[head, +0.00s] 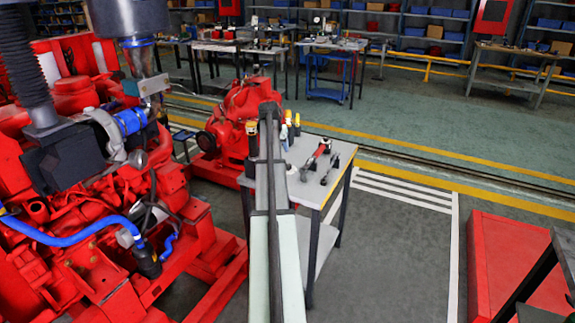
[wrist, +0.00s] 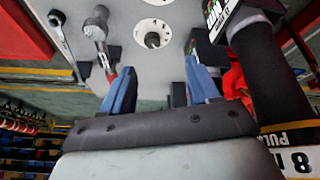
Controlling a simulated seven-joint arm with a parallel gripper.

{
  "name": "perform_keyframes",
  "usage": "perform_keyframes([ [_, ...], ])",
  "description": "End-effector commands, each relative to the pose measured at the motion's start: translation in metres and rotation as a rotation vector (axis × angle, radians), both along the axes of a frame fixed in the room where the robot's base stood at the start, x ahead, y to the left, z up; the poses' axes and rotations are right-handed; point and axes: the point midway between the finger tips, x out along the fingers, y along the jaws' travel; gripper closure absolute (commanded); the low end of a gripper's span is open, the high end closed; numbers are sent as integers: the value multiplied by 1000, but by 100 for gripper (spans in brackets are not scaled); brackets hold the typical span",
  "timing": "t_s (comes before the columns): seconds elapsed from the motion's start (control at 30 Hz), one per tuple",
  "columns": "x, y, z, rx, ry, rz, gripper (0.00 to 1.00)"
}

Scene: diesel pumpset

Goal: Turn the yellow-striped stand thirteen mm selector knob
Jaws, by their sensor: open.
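In the wrist view, a black selector knob (wrist: 152,40) sits at the centre of a round white dial with small marks on its face. The dial is on a light grey surface. My gripper (wrist: 160,75) is open and empty, its two blue fingers spread apart. The knob shows beyond the fingertips, roughly between them in the picture and apart from both. In the head view my arm crosses the grey-topped table (head: 338,150) and hides the dial and knob. I cannot make out yellow stripes or the thirteen mm marking.
A wrench (wrist: 62,38) and a red-and-grey tool (wrist: 100,42) lie left of the dial. A large black-handled tool (wrist: 265,70) with a yellow-edged label stands close on the right. A red engine (head: 110,200) fills the head view's left; open floor lies right of the table.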

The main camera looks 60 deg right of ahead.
Motion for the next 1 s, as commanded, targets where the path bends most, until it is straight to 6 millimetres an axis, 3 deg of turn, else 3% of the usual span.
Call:
perform_keyframes([
  [0.03, 7, -16, 2, 5, 0, -33, 40],
  [0.13, 10, -31, 3, 13, -2, -121, 40],
  [0.4, 1, -27, 1, 30, -43, -330, 40],
  [0.63, 1, -29, -4, 34, -68, -394, 40],
  [1.0, -1, -50, -54, 34, -67, -392, 40],
])
